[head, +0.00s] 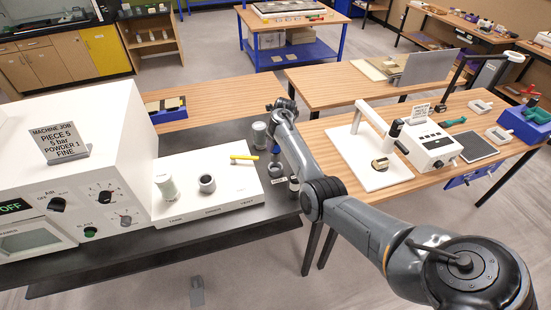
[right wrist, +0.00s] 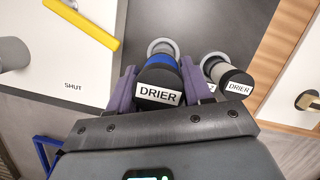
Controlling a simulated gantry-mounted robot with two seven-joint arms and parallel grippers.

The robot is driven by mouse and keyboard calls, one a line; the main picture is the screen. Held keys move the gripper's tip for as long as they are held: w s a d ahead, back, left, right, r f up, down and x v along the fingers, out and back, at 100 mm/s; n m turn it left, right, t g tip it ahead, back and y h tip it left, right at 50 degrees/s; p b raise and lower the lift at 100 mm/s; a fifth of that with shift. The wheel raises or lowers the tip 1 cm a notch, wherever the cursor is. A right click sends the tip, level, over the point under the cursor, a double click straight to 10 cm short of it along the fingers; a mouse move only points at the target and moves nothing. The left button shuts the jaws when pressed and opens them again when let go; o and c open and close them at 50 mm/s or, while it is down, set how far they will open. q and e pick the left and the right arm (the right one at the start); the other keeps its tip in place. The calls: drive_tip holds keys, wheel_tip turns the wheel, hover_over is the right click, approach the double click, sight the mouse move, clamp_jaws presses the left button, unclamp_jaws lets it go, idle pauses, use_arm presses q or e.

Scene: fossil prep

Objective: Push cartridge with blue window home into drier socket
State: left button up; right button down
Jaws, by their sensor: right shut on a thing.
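The cartridge with the blue window (right wrist: 160,76) has a black cap with a DRIER label and shows in the right wrist view. My right gripper (right wrist: 160,88) is shut on it, one purple finger on each side. The cartridge's far end meets a pale ring, the drier socket (right wrist: 162,46); I cannot tell how deep it sits. In the head view my right gripper (head: 275,158) is at the right end of the white panel, mostly hidden by my arm. My left gripper is not in view.
A second DRIER cartridge (right wrist: 229,74) with a pale window stands close on the right, by its own ring. A white machine (head: 80,110) stands left.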

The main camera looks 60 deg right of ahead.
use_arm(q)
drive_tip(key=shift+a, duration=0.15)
use_arm(e)
drive_tip(key=shift+w+p+v, duration=0.15)
drive_tip(key=shift+p+v, duration=0.3)
drive_tip(key=shift+v, duration=0.25)
drive_tip(key=shift+w+p+v, duration=0.15)
drive_tip(key=shift+p+v, duration=0.3)
drive_tip(key=shift+v, duration=0.2)
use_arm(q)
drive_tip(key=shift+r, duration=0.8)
use_arm(e)
drive_tip(key=shift+d+r, duration=0.15)
drive_tip(key=shift+r, duration=1.1)
